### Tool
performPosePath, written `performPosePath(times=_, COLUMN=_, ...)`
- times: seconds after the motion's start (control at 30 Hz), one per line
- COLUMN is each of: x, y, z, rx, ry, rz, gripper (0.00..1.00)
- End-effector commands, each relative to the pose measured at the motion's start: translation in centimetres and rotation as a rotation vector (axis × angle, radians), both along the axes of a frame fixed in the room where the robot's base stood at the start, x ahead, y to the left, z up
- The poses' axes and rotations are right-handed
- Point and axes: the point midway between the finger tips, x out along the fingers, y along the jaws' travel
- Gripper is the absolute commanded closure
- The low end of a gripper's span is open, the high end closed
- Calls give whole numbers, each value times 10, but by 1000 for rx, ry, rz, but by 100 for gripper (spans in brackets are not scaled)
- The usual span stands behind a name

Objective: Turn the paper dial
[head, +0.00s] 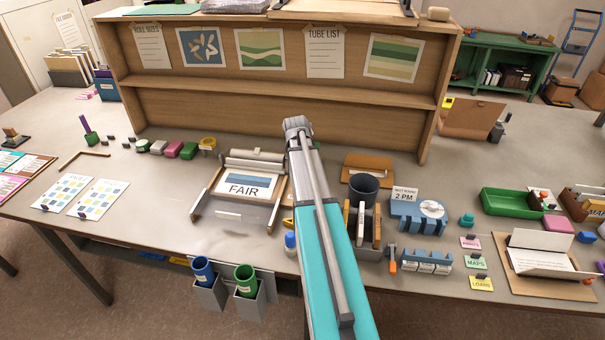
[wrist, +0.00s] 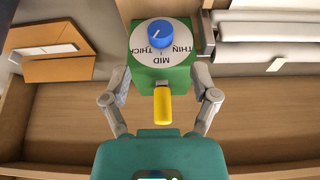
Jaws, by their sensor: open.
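In the wrist view a green box (wrist: 176,78) carries a white paper dial (wrist: 143,58) lettered MID and THIN, with smaller lettering on its left that is hard to read. A blue knob (wrist: 160,32) sits at the dial's centre. Its white pointer line slants toward the lower left in that picture. A yellow tab (wrist: 162,105) sticks out of the box toward my palm. My gripper (wrist: 161,80) is open, with one finger on each side of the box's near part; I cannot tell whether they touch it. In the head view my arm hides the box and dial.
A press with a FAIR sheet (head: 247,188) stands left of my arm. An orange folder (head: 368,165) and a dark cup (head: 363,186) stand right of it. The wooden shelf unit (head: 270,105) rises behind.

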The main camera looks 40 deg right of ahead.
Motion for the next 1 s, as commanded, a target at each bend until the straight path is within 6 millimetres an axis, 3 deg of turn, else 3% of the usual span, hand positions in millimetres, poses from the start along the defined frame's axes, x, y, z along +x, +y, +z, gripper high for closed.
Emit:
performPosePath(times=0.6, x=13, y=-16, z=-51, rx=0, ry=0, rz=0, gripper=23)
performPosePath(times=1.0, x=18, y=-22, z=-71, rx=0, ry=0, rz=-1, gripper=23)
